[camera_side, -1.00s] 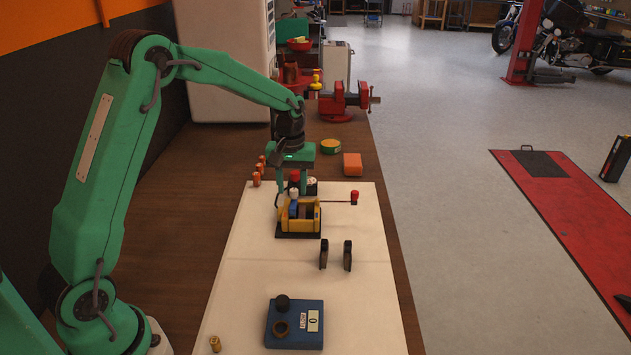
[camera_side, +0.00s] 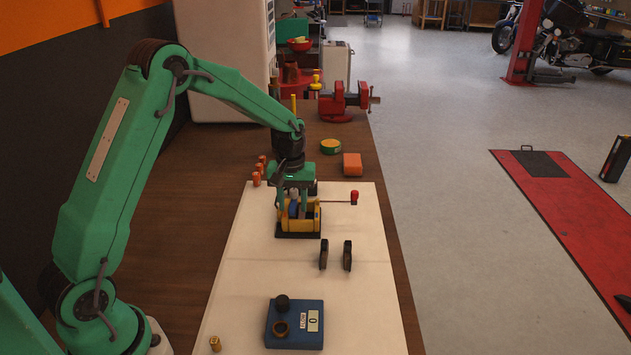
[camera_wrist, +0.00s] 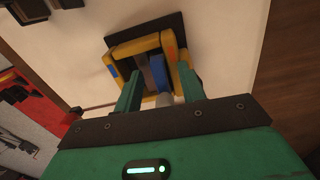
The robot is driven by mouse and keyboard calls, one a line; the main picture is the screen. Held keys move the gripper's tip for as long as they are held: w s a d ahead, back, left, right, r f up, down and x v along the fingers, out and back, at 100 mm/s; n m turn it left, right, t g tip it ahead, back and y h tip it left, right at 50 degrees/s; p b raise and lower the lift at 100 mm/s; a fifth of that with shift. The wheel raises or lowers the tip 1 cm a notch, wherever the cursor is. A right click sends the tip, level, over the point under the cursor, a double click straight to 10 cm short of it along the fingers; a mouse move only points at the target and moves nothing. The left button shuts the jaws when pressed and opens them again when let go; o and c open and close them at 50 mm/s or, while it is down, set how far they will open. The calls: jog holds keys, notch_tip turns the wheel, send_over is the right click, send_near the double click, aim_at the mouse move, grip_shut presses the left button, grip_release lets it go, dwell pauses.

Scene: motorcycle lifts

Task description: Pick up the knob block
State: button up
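The knob block appears to be the blue block (camera_side: 293,209) with a light grey cylinder on top; in the wrist view its blue body (camera_wrist: 158,70) and grey knob (camera_wrist: 165,99) show. It sits in a yellow holder (camera_side: 299,228) on a dark base, beside a grey-brown piece (camera_wrist: 144,74). My gripper (camera_side: 294,207) is pointed down over the holder. In the wrist view my gripper (camera_wrist: 160,76) has its fingers apart, one on each side of the block. I cannot tell whether either finger touches it.
A rod with a red knob (camera_side: 354,196) sticks out right of the holder. Two dark upright pieces (camera_side: 335,255) stand in front. A blue box with a display (camera_side: 295,322) is nearer the front. An orange block (camera_side: 352,163) and a green-yellow tin (camera_side: 330,146) lie behind.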

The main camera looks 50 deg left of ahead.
aim_at(293, 204)
grip_shut()
jog(key=shift+r, duration=0.15)
dwell(0.4)
notch_tip(293, 204, up, 18)
dwell(0.7)
dwell(0.4)
